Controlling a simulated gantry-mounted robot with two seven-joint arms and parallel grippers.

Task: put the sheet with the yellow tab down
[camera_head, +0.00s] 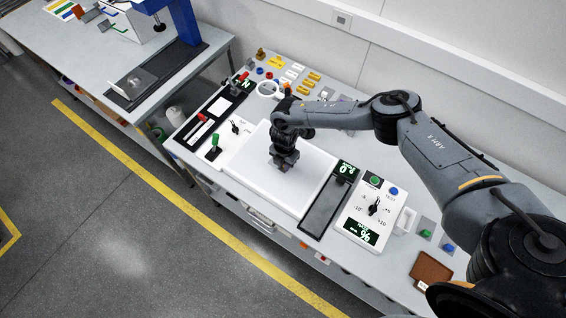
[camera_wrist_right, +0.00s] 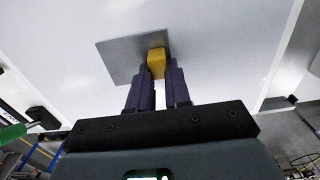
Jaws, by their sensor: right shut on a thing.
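The sheet with the yellow tab is a thin grey plate (camera_wrist_right: 122,60) in the right wrist view, with a yellow block-like tab (camera_wrist_right: 157,62) at its edge. My right gripper (camera_head: 284,162) is over the white panel (camera_head: 258,182) in the head view. In the right wrist view its two dark fingers (camera_wrist_right: 160,76) are shut on the yellow tab. The sheet lies over the white surface; I cannot tell whether it touches it. In the head view the sheet is hidden by the gripper. My left gripper is in neither view.
Right of the panel stand a dark slotted unit (camera_head: 324,207) and a white dial box (camera_head: 370,212). A green lever (camera_head: 215,142) stands to its left. A brown tray (camera_head: 430,270) is at the right.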

